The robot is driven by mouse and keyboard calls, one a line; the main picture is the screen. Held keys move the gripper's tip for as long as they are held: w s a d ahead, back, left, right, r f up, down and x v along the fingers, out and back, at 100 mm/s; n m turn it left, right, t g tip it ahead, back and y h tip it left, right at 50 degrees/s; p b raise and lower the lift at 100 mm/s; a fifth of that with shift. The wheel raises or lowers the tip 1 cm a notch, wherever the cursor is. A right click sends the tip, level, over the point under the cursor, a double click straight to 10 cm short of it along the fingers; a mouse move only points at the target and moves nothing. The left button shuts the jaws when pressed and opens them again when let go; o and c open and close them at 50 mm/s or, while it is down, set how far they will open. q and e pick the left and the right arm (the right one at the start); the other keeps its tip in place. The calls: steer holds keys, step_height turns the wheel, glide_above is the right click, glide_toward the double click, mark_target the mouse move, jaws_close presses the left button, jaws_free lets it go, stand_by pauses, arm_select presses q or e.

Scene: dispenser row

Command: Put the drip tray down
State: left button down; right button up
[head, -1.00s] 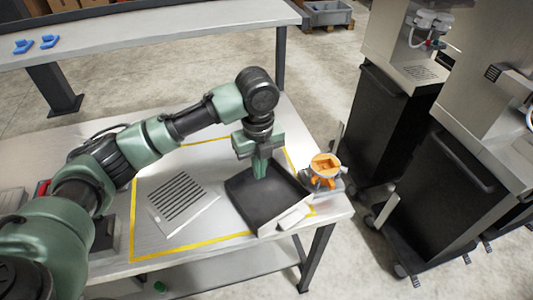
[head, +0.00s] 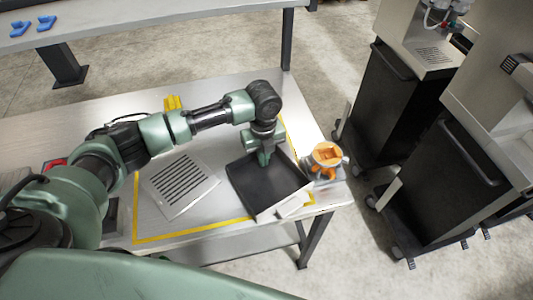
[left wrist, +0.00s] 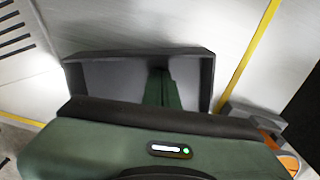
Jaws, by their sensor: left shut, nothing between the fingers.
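The dark drip tray (head: 262,193), with a pale front edge, rests on the table inside the yellow-taped area, near the table's right end. It also shows in the left wrist view (left wrist: 108,76). My left gripper (head: 263,159) points down over the tray's back part. Its green fingers (left wrist: 161,90) are together with nothing between them; I cannot tell whether they touch the tray. A slotted metal grille (head: 180,184) lies flat to the tray's left, apart from it. My right gripper is out of view.
An orange-topped grey fixture (head: 327,158) stands close to the tray's right, at the table edge. Dispenser machines on dark wheeled cabinets (head: 400,105) stand farther right. Blue parts (head: 46,23) lie on the back bench. Bare table shows around the grille.

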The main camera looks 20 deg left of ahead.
arm_select(q)
steer(key=shift+w+a+r, duration=0.1)
steer(key=shift+w+a, duration=0.25)
steer(key=shift+w, duration=0.05)
steer(key=shift+w+a, duration=0.25)
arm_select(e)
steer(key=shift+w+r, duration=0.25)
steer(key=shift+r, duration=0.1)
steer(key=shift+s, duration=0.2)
arm_select(q)
steer(key=w+a+b, duration=0.1)
steer(key=w+a, duration=0.1)
steer(key=w, duration=0.1)
steer(key=w+a+b, duration=0.2)
steer(key=a, duration=0.1)
steer(key=shift+w, duration=0.4)
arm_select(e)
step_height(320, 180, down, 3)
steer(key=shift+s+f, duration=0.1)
arm_select(q)
steer(key=shift+s, duration=0.1)
